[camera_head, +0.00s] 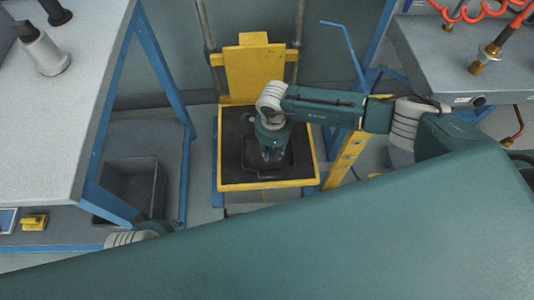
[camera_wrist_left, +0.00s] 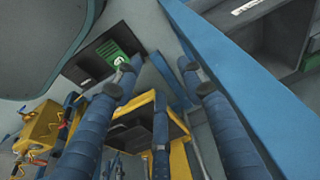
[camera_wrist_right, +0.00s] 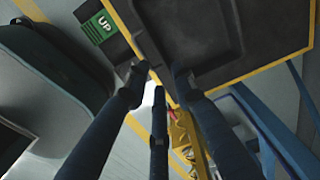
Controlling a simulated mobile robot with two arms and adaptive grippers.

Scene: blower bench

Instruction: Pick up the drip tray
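The drip tray (camera_head: 270,173) is a shallow dark tray lying on the black, yellow-edged platform of a lift cart. It also shows in the right wrist view (camera_wrist_right: 207,30), at the top, with a raised rim. My right gripper (camera_head: 272,156) points down over the tray and covers part of it. In the right wrist view its fingers (camera_wrist_right: 158,80) are spread, near the tray's edge, with nothing between them. I cannot tell whether they touch the tray. My left gripper (camera_wrist_left: 160,75) is open and empty in the left wrist view; the head view hides its fingers.
The lift cart's yellow platform rim (camera_head: 268,186) surrounds the tray, with a yellow back plate (camera_head: 254,72) behind. A workbench (camera_head: 60,105) with blue legs stands left, a grey bin (camera_head: 132,185) beneath it. Another bench (camera_head: 455,60) stands right. A yellow ladder-like piece (camera_head: 346,160) is beside the cart.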

